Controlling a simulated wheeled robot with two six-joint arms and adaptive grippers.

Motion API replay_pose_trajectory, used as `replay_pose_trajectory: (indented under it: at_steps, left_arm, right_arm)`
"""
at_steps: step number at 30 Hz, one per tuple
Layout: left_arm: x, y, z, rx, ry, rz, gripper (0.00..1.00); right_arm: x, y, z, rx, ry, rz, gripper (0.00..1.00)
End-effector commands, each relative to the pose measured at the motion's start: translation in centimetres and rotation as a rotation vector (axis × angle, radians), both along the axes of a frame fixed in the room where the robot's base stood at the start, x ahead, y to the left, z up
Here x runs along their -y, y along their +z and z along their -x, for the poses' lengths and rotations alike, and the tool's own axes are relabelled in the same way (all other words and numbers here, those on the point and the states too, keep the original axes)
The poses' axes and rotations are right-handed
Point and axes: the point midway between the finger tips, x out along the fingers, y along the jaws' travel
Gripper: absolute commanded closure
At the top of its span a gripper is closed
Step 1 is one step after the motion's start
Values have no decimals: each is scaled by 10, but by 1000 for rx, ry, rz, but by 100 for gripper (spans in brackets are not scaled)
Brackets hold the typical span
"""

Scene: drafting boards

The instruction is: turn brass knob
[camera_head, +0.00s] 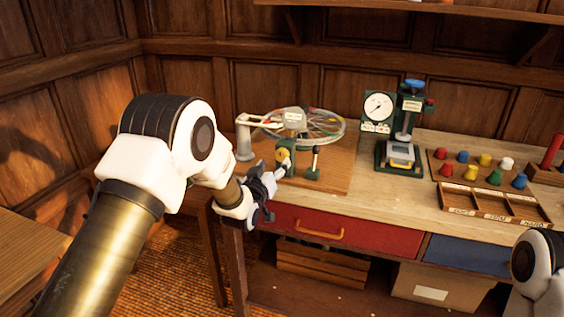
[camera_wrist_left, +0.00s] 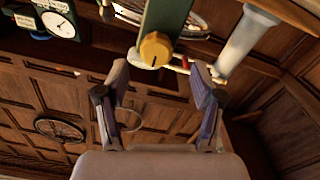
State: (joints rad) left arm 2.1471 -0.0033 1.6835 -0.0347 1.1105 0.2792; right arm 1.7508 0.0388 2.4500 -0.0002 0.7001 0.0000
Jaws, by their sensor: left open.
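The brass knob (camera_head: 283,156) is a small round yellow knob on a green upright bracket beside a spoked wheel device (camera_head: 300,124) on the bench. In the left wrist view the knob (camera_wrist_left: 155,49) shows just past the fingertips, near the middle between them, on the green bracket. My left gripper (camera_head: 272,177) is at the bench's front edge, just in front of and below the knob. In the left wrist view its two fingers (camera_wrist_left: 158,72) are spread apart with nothing between them. My right gripper is out of view; only part of my right arm shows at the right edge.
A dial press (camera_head: 400,125), coloured pegs and a compartment tray (camera_head: 490,202) are farther right. A red drawer (camera_head: 340,228) is below. Bare bench lies before the press.

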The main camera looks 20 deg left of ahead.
Motion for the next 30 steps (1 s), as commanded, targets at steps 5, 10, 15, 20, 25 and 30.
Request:
replay_pose_trajectory:
  at_steps: [5, 10, 15, 20, 25, 30]
  left_arm:
    - [2, 1, -35, 0, -1, 0, 33]
    - [2, 0, -50, -2, -1, 0, 33]
    - [2, -1, -51, -3, -1, 0, 33]
    - [2, -1, -51, -3, -1, 0, 72]
    - [2, -1, -50, -3, -1, -1, 93]
    - [2, -1, -50, -3, -1, -8, 93]
  right_arm:
    - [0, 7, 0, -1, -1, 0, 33]
    - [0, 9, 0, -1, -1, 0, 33]
    - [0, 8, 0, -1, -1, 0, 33]
    - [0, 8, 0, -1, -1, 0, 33]
    - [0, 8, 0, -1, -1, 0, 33]
    - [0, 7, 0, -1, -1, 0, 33]
